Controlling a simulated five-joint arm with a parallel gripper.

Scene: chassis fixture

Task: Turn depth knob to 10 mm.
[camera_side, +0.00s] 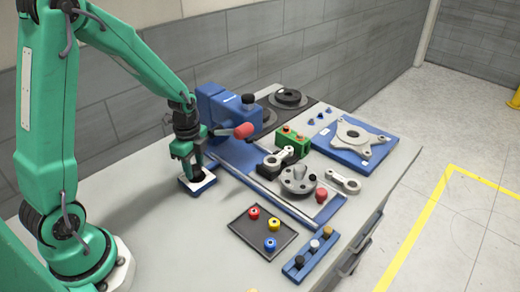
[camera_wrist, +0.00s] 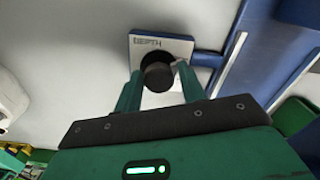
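The depth knob (camera_wrist: 158,74) is a round black knob on a white plate (camera_wrist: 183,44) lettered DEPTH, in the upper middle of the wrist view. My gripper (camera_wrist: 159,70) has one green finger on each side of the knob. The finger tips look very close to its sides, but I cannot tell whether they touch it. In the side view, my gripper (camera_side: 193,172) points down over the white-topped blue knob block (camera_side: 205,184). The knob shows there only as a small dark shape under the fingers. I cannot read any scale or the knob's setting.
A blue machine (camera_side: 215,105) with a red-tipped handle (camera_side: 243,131) stands close behind my gripper. A long blue rail (camera_side: 262,185) runs to its right. A dark tray (camera_side: 245,240) with coloured knobs lies in front. The bench is clear to the left of the block.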

